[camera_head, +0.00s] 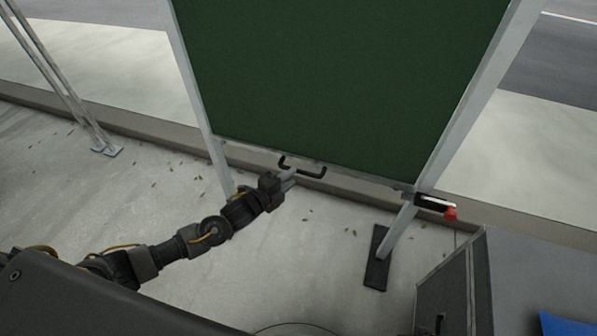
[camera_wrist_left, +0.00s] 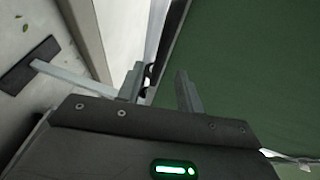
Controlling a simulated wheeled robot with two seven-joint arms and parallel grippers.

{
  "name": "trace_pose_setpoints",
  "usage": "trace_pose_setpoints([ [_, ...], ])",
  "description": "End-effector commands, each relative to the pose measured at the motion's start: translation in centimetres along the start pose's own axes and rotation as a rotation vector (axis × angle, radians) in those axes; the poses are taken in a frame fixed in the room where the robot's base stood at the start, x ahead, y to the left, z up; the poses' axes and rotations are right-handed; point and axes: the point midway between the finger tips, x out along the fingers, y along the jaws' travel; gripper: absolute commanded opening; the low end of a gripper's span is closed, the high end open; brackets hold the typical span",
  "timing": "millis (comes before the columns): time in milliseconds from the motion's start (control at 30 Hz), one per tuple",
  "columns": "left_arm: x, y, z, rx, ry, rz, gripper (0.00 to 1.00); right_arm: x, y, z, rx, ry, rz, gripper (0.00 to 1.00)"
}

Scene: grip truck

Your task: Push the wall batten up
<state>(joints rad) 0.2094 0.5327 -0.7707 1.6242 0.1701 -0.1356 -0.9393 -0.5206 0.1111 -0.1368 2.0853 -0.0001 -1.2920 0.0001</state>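The wall batten is a dark green panel (camera_head: 330,75) set between two pale metal posts. In the left wrist view the two fingers (camera_wrist_left: 160,88) stand apart. The green panel (camera_wrist_left: 250,70) fills the right of that view. My right gripper is not in view.
A red-tipped latch (camera_head: 449,212) sits at the frame's lower right corner. The right post (camera_head: 395,232) stands on a black foot (camera_head: 376,270). A dark grey case (camera_head: 450,290) stands at the lower right. Concrete floor with scattered leaves is open around the frame.

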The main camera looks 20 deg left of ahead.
Motion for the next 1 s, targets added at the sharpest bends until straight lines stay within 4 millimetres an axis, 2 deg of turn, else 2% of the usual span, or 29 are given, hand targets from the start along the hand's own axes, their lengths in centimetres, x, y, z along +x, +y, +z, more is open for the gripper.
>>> trace_pose_setpoints([
  [100, 2.3, 0.1, 0.1, -0.001, -0.002, -0.001, 0.36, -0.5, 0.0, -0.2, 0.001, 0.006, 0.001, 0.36],
  [300, 4.8, 0.1, 0.1, -0.002, -0.004, 0.0, 0.36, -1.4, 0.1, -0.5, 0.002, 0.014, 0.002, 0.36],
  [467, 5.5, 0.1, 0.2, -0.001, -0.003, 0.001, 0.36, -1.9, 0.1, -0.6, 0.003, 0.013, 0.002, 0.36],
  [733, 5.6, 0.1, 0.2, -0.002, -0.004, 0.001, 0.36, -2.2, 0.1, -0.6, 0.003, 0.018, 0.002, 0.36],
  [1000, 5.5, 0.1, 0.2, -0.002, -0.005, 0.001, 0.01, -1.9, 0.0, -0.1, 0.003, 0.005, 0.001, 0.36],
])
